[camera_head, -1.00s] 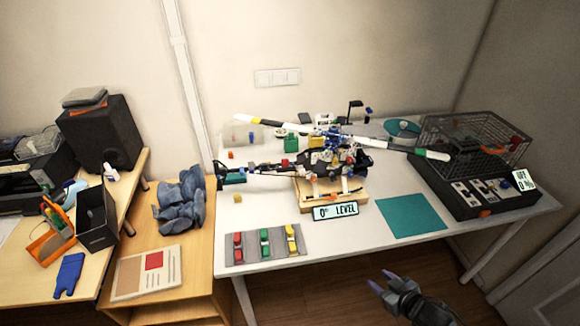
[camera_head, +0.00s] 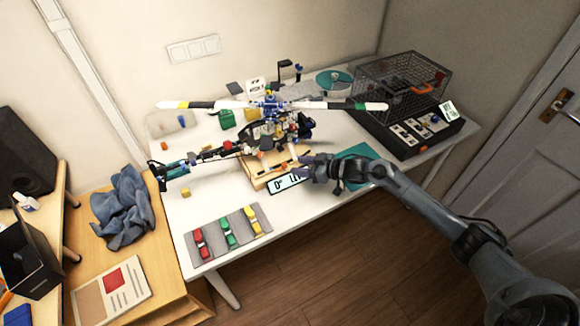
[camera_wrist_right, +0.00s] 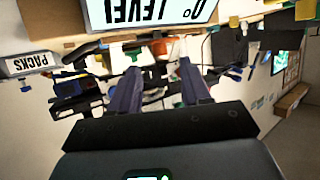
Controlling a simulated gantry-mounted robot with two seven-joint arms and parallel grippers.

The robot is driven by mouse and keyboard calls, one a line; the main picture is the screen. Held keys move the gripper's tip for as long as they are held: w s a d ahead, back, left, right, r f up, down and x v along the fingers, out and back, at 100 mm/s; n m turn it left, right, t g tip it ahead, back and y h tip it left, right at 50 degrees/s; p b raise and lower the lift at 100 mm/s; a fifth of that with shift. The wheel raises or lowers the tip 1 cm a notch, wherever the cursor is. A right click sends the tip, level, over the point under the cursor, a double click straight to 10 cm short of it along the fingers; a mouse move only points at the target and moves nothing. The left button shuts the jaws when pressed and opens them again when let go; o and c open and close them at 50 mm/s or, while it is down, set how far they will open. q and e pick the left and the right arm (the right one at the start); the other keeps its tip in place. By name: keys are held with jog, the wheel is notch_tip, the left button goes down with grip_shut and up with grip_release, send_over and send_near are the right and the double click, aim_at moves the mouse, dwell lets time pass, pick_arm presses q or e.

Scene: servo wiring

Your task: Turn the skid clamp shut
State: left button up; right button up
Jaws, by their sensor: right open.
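The model helicopter (camera_head: 270,128) stands on a wooden stand (camera_head: 262,178) on the white table. Small orange parts (camera_head: 261,155) show at its skids, but I cannot tell for sure which one is the skid clamp or how it is turned. My right gripper (camera_head: 302,166) is at the front right of the stand, by the level display (camera_head: 284,183), and hides part of both. In the right wrist view its two fingers (camera_wrist_right: 160,90) are apart with nothing clearly between them. An orange part (camera_wrist_right: 157,47) shows beyond them. My left gripper is out of view.
A grey mat (camera_head: 228,233) with red, green and yellow pieces lies at the table's front left. A teal mat (camera_head: 356,153) lies right of my gripper, partly covered by my arm. A wire cage (camera_head: 402,80) and a black control box (camera_head: 420,130) stand at the right.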

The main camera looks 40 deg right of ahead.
aim_at(282, 167)
jog(key=shift+b+x, duration=0.5)
jog(key=shift+x, duration=1.85)
grip_shut()
